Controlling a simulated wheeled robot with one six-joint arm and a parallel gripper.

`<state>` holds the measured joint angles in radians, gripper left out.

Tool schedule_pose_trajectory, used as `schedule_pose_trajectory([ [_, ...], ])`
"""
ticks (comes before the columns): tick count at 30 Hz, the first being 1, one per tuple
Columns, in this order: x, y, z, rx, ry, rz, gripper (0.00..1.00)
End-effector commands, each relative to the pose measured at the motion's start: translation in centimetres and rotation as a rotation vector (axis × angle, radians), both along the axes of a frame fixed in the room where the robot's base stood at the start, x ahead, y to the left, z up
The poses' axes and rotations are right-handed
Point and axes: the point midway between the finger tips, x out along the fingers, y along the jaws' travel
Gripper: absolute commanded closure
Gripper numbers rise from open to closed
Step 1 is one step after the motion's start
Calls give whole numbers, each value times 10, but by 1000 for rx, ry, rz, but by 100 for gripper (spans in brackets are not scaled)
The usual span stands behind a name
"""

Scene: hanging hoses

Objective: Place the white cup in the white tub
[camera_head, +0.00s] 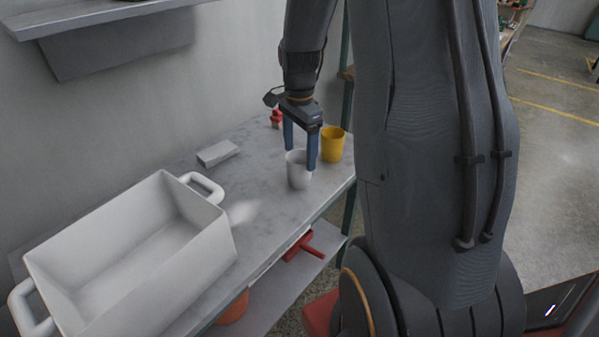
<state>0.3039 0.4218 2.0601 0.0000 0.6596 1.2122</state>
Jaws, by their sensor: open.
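The white cup (297,174) stands upright on the grey bench top, near its front edge. My gripper (301,158) points down over the cup from above and is open. One blue finger is at the cup's back left rim, the other at its right side. I cannot tell whether the fingers touch the cup. The white tub (222,232) with two loop handles stands at the left end of the bench. It looks empty.
A yellow cup (332,145) stands close to the right of my gripper. A small red object (276,118) is behind, and a light grey block (218,153) lies near the wall. A shelf (100,18) hangs above the tub. A red object (303,247) is below the bench top.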

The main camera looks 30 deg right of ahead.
Motion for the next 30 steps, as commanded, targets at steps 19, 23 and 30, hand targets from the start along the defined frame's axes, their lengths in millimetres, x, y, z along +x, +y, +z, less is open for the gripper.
schedule_pose_trajectory([
  [19, 0, 0, -68, 1, 2, -3, 24],
  [23, 1, 0, -74, 0, 0, -3, 24],
  [30, 1, 0, -75, 0, 0, -3, 26],
])
